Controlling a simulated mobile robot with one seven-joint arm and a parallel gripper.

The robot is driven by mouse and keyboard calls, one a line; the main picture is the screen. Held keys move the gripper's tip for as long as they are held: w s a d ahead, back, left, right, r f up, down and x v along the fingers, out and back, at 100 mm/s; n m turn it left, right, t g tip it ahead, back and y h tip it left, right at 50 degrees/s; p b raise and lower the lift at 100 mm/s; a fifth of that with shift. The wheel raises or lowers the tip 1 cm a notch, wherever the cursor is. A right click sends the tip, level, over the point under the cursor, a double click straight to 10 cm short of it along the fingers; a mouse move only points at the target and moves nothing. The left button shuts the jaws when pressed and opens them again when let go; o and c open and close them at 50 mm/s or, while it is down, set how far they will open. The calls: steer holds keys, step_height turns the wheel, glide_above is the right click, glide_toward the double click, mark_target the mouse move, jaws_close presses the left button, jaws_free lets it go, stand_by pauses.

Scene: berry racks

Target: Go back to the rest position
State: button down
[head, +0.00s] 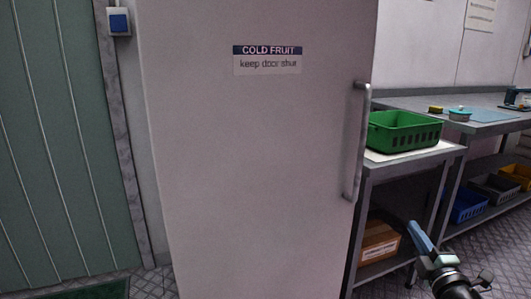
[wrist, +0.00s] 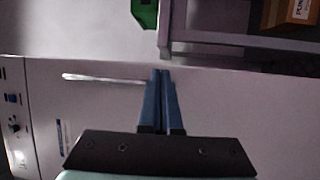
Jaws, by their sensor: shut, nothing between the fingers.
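My gripper (head: 418,236) is at the lower right of the head view, in front of the side table and to the right of the fridge. In the wrist view its two blue fingers (wrist: 161,74) are together with nothing between them. A tall white fridge (head: 240,170) labelled "COLD FRUIT keep door shut" fills the middle of the head view. Its door looks shut, with a long handle (head: 358,140) on the right side. The handle also shows in the wrist view (wrist: 105,79), left of the fingertips; my gripper does not hold it.
A green crate (head: 403,138) stands on a side table (head: 450,150) right of the fridge. A cardboard box (head: 379,242) sits on its lower shelf. Blue, grey and yellow bins lie on a shelf at the far right. A green door (head: 60,150) is at the left.

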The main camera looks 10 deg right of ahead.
steer(key=w+a+r+m+t+h, duration=0.1)
steer(key=w+a+r+m+t, duration=0.2)
steer(key=a+r, duration=0.9)
steer(key=w+a+r+m+t+h, duration=0.15)
steer(key=a+r+m, duration=0.35)
steer(key=a+r, duration=0.7)
steer(key=s+a+r+m+t+y, duration=0.2)
steer(key=s+a+r+m+y, duration=0.1)
steer(key=s+a+r, duration=0.7)
steer(key=s+a+r+m+t+y, duration=0.2)
steer(key=s+a+r+m+y, duration=0.3)
steer(key=s+a, duration=0.85)
step_height(320, 180, up, 38)
steer(key=s+d+n+h+p, duration=0.1)
steer(key=p, duration=3.6)
steer(key=shift+s+d+r, duration=0.15)
steer(key=shift+d+r, duration=0.1)
steer(key=shift+f, duration=0.15)
